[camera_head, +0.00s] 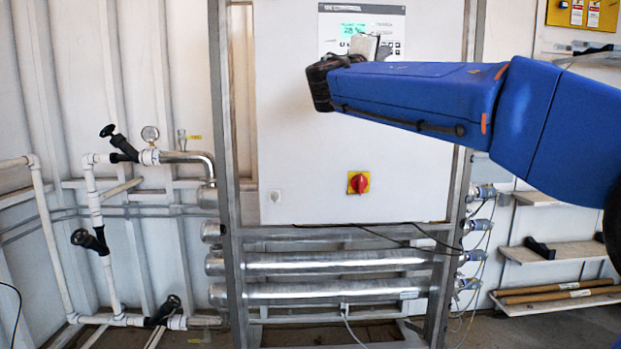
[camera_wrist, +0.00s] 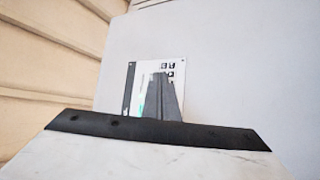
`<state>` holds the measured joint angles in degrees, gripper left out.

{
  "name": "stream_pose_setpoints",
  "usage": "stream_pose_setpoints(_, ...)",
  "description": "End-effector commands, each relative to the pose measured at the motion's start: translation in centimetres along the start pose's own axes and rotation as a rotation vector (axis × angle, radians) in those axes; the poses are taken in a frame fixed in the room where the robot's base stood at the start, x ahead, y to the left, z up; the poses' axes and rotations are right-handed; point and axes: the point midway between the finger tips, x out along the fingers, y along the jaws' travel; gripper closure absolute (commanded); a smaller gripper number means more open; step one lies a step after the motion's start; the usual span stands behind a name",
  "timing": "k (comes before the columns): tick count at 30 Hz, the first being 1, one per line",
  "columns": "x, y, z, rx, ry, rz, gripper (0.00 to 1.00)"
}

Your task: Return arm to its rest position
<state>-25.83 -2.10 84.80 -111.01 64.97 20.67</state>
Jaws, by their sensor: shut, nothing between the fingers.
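My blue arm reaches in from the right in the head view and ends in front of the cabinet's control panel (camera_head: 348,22). My gripper (camera_head: 368,46) is a small grey shape at the arm's end, covering the panel's lower part. In the wrist view my gripper (camera_wrist: 160,78) is a dark grey wedge that looks shut and empty. It overlaps the panel (camera_wrist: 132,75), hiding part of its display and buttons. I cannot tell whether it touches the panel.
The white cabinet (camera_head: 340,140) carries a red rotary switch (camera_head: 358,183) on a yellow plate. Steel tubes (camera_head: 330,290) run below it in a metal frame. White pipes with black valves (camera_head: 120,148) stand left. Wooden shelves (camera_head: 560,252) are on the right.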

Motion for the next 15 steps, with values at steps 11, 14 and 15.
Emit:
stream_pose_setpoints(11, -4.6, -10.7, 17.4, 0.039, -0.211, -0.431, 1.0)
stream_pose_setpoints(14, -7.5, -13.7, 22.0, 0.064, -0.273, -0.553, 1.0)
stream_pose_setpoints(15, -8.8, -14.9, 23.7, 0.076, -0.297, -0.601, 1.0)
